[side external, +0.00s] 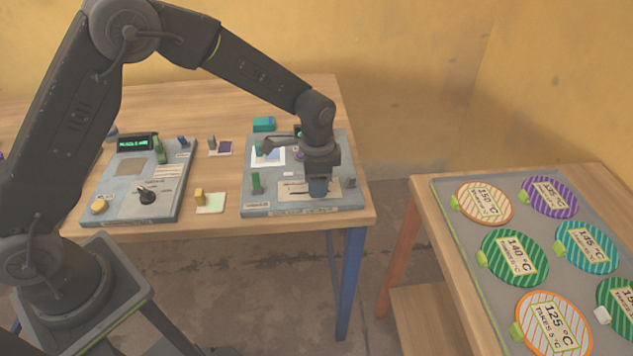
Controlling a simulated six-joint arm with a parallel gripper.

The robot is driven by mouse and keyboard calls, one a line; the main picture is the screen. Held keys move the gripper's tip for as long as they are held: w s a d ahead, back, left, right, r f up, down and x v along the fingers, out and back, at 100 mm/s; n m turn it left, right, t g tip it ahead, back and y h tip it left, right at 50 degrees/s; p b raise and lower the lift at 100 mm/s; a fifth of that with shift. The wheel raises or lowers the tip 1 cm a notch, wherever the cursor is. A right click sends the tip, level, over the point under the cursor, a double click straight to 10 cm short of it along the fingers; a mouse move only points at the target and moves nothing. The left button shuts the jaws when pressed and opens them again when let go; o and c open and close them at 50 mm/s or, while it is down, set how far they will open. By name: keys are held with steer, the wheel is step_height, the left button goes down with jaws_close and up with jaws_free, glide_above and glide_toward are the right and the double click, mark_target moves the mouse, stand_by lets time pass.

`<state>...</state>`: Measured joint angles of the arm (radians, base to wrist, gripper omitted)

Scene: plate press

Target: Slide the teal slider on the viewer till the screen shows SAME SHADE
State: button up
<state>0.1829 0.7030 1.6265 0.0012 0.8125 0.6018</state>
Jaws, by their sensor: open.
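The grey panel (262,209) that looks like the viewer lies on the wooden table, under my gripper. My gripper (318,190) points down over the right part of this panel, above a pale strip (290,190). It is open; its fingertips are small and dark here, and I cannot tell whether they touch anything. The teal slider is not clearly seen and may be behind the gripper. A small dark screen (298,131) at the panel's back is mostly hidden by my wrist, and its text cannot be read.
A second panel (125,210) at left has a lit green screen (138,142), a black knob (147,196) and a yellow button (99,207). A yellow block (199,196) stands between the panels. A teal block (264,124) lies behind. A tray (447,228) with several striped discs is at right.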

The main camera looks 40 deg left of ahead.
steer(key=shift+f, duration=0.6)
jaws_close()
steer(key=shift+a, duration=0.1)
